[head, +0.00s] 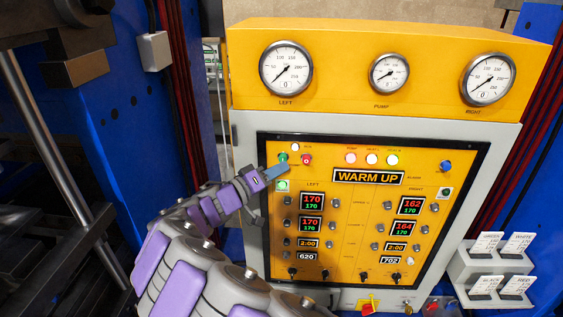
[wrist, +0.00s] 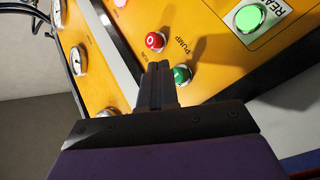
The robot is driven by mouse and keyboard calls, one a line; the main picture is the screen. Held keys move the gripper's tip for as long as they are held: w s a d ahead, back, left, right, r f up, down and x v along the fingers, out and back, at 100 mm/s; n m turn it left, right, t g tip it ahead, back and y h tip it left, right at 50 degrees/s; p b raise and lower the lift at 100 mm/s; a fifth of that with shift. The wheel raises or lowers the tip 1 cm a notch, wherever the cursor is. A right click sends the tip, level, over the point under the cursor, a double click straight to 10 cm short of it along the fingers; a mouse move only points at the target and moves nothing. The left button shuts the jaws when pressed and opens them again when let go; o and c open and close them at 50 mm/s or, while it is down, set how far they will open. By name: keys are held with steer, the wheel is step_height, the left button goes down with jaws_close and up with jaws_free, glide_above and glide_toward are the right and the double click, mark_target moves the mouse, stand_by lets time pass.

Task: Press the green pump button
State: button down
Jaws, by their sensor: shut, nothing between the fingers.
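The green pump button (head: 283,158) sits at the upper left of the yellow control panel (head: 340,215), just left of the red button (head: 306,160). In the wrist view the green button (wrist: 181,74) is beside my fingertips, with the label PUMP near it, and the red button (wrist: 155,40) is just beyond them. My gripper (head: 287,169) is shut and empty, close to the panel right by the green button. In the wrist view my fingers (wrist: 158,68) partly overlap the green button's edge. I cannot tell whether they touch it.
A lit green READY light (wrist: 249,18) is near the green button. Three gauges, LEFT (head: 286,68), PUMP (head: 389,73) and RIGHT (head: 488,79), are above. A WARM UP display (head: 368,177) is on the panel. Blue machine frames stand on both sides. A card rack (head: 492,270) is at right.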

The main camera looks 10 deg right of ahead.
steer(key=s+b, duration=0.1)
steer(key=s+a+b, duration=0.1)
steer(key=s, duration=0.1)
steer(key=s+b, duration=0.1)
steer(key=shift+s+a+b, duration=0.25)
steer(key=shift+s+b, duration=0.1)
steer(key=shift+s, duration=0.05)
stand_by(0.5)
